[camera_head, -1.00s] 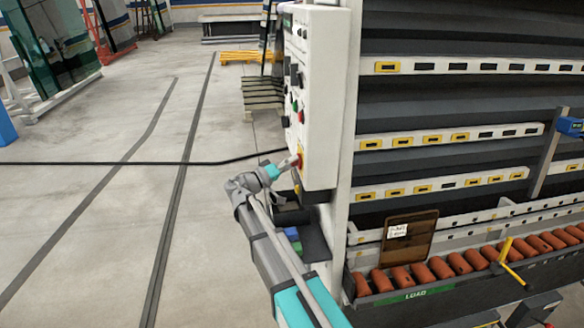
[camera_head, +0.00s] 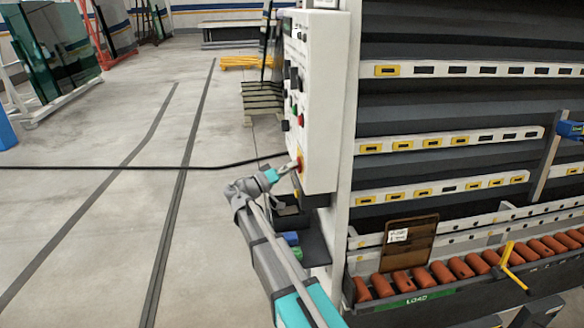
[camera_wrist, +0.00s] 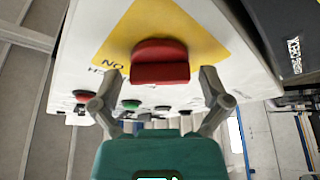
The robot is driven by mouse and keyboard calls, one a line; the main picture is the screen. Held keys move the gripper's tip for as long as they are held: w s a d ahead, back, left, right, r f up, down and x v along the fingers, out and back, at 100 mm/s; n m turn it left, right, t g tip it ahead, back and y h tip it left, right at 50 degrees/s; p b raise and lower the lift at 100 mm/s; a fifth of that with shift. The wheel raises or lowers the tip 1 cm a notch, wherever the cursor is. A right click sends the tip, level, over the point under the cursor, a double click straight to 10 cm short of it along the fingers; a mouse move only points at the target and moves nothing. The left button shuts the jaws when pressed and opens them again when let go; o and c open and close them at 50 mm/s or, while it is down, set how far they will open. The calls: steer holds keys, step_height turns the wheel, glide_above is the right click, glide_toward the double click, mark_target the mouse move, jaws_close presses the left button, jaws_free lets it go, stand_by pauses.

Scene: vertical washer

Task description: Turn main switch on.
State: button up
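The main switch is a red knob on a yellow plate, low on the white control panel; the knob (camera_wrist: 160,63) fills the upper middle of the wrist view. In the head view the switch (camera_head: 300,161) shows only as a small red and yellow patch at the panel's lower left edge. My gripper (camera_wrist: 163,74) is open, with one fingertip on each side of the knob and a visible gap to each. I cannot tell how deep the fingertips reach around it. In the head view my gripper (camera_head: 293,166) is right at the panel face.
The control panel (camera_head: 320,120) carries other buttons above the switch, including a green button (camera_wrist: 132,104) and red ones. The washer's roller conveyor (camera_head: 420,277) lies to the right. A dark tray with coloured items sits below the panel. Open floor (camera_head: 90,230) lies left.

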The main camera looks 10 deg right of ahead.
steer(key=shift+r+n+p, duration=0.15)
steer(key=shift+n+p, duration=0.15)
steer(key=shift+n, duration=0.3)
